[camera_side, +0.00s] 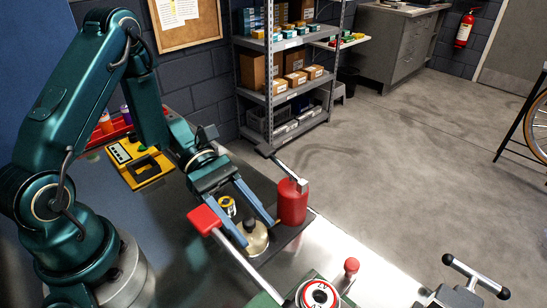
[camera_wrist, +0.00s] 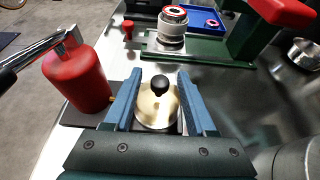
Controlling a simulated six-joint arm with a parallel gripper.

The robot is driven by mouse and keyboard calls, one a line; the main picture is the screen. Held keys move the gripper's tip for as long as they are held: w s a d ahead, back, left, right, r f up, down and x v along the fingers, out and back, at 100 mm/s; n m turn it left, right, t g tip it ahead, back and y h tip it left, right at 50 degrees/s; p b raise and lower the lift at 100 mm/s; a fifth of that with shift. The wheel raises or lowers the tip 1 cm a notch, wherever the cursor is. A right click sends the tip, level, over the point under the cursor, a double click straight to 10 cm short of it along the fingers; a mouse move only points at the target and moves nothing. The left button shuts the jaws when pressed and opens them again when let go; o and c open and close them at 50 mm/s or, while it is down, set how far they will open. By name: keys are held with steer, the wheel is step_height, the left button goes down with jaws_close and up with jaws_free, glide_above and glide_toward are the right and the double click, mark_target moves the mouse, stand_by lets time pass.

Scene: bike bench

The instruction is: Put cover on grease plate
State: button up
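The cover looks like a cream, shiny dome with a black knob on top (camera_side: 254,240). It stands upright on the bench, and it also shows in the wrist view (camera_wrist: 150,112), centred between my fingers. My gripper (camera_side: 257,233) is open, with its two blue fingers pointing down on either side of the cover. In the wrist view my gripper (camera_wrist: 160,73) has one finger left and one right of the dome, close to its sides; I cannot tell if they touch it. I cannot make out a grease plate for certain.
A red can with a metal lever (camera_side: 293,203) stands close beside my gripper. A small yellow and black tin (camera_side: 228,206) is behind the fingers. A red-handled lever tool (camera_side: 205,220) reaches across in front. A green press with a round part (camera_side: 318,294) stands nearer the camera.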

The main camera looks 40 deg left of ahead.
steer(key=shift+r, duration=0.15)
steer(key=shift+w+a+r, duration=0.1)
steer(key=shift+a, duration=0.3)
steer(key=v, duration=1)
steer(key=s+d+r+m+t+y, duration=0.2)
steer(key=s+r+m+t+y, duration=0.3)
steer(key=m+y, duration=0.8)
step_height(320, 180, up, 3)
steer(key=s+m, duration=0.2)
steer(key=m, duration=0.3)
steer(key=shift+d+t, duration=0.25)
steer(key=shift+t, duration=0.05)
